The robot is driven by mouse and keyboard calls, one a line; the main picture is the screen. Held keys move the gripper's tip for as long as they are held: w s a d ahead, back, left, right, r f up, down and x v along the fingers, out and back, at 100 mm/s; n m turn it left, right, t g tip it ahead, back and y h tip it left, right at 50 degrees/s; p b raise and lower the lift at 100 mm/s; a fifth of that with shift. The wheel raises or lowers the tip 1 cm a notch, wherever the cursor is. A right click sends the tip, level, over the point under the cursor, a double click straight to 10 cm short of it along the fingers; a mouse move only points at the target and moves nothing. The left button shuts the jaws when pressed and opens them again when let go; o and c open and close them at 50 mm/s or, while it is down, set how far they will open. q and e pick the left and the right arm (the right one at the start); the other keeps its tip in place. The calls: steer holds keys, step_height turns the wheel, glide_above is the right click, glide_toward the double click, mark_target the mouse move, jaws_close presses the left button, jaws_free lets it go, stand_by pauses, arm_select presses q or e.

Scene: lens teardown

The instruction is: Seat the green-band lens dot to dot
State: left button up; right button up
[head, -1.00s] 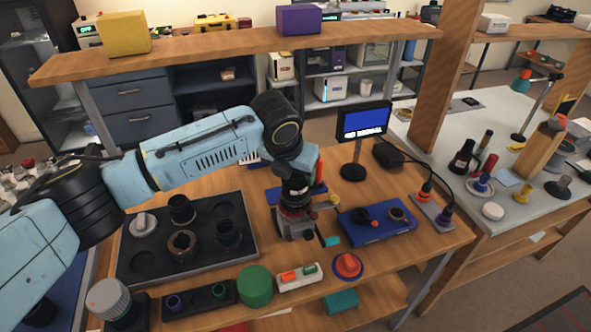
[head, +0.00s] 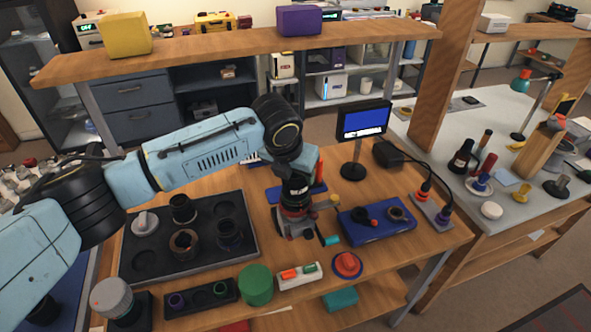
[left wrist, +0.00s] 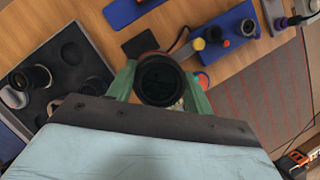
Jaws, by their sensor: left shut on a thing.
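My left gripper (head: 297,212) reaches down to the middle of the bench over a small grey fixture (head: 283,224). In the left wrist view its two green fingers are shut on a dark round barrel (left wrist: 160,80), seen end-on. I cannot tell whether the barrel rests in the fixture, and no alignment dots can be made out. A small green ring (head: 220,289) shows in a black holder (head: 200,301) at the front, beside a purple ring (head: 177,301). I cannot tell whether the green ring is a lens band. My right gripper is not in view.
A dark tray (head: 252,243) with several barrels lies at left. A blue tray (head: 378,232) with small parts is at right, below a monitor (head: 364,121). A green cylinder (head: 256,284), a switch box (head: 299,276) and a red knob (head: 347,265) line the front edge.

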arm_select(q)
steer(key=shift+f+p, duration=0.5)
steer(key=shift+f, duration=0.05)
stand_by(0.9)
steer(key=shift+f, duration=0.25)
stand_by(0.4)
steer(key=o, duration=1.3)
steer(key=shift+c, duration=0.2)
steer(key=v, duration=1.3)
steer(key=shift+r, duration=0.2)
steer(key=shift+s, duration=0.1)
